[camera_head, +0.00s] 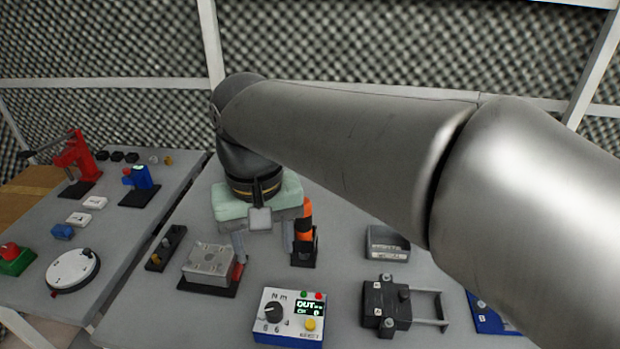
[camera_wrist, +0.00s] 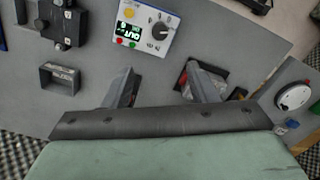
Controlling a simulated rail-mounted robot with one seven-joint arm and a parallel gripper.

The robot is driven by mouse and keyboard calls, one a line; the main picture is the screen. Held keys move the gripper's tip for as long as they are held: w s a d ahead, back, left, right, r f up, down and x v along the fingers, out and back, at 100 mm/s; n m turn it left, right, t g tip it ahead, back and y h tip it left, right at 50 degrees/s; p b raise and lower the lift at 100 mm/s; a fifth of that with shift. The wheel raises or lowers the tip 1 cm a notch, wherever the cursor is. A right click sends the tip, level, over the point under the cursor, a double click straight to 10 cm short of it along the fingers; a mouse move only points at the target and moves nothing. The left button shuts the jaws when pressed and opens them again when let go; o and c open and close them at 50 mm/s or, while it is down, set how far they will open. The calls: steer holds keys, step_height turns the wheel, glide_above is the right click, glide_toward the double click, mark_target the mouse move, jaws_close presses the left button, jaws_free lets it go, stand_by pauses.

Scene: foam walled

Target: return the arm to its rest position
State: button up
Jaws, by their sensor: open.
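My arm (camera_head: 340,140) reaches from the right edge across the head view, and its wrist bends downward near the middle. My gripper (camera_head: 263,245) hangs over the grey table with its two fingers apart and nothing between them. It is above and between a grey metal block on a red and black base (camera_head: 208,262) and an orange and black tool in a holder (camera_head: 305,240). In the wrist view the open fingers (camera_wrist: 163,86) point at the table, and the block is partly hidden behind one finger.
A white and blue control box with a dial (camera_head: 290,316) stands in front of the gripper. A grey open bin (camera_head: 387,243) and a black clamp device (camera_head: 388,306) are to the right. A side table at left holds a red press (camera_head: 76,160) and a white round dial (camera_head: 73,269).

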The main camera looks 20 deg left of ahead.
steer(key=w+d+f+m+p, duration=0.1)
steer(key=w+d+f+m, duration=0.1)
steer(key=d, duration=0.6)
steer(key=w+d+f+m+p, duration=0.1)
steer(key=w+d+f+p, duration=0.1)
steer(key=d, duration=0.6)
steer(key=s+d+f+m, duration=0.1)
steer(key=s+d+f, duration=0.2)
steer(key=d, duration=0.4)
steer(key=s+d+f+m+p, duration=0.1)
steer(key=s+d+f+m, duration=0.1)
steer(key=d, duration=0.6)
steer(key=shift+s+d+f+p, duration=0.15)
steer(key=shift+s+f+p, duration=0.15)
steer(key=shift+s+f, duration=0.6)
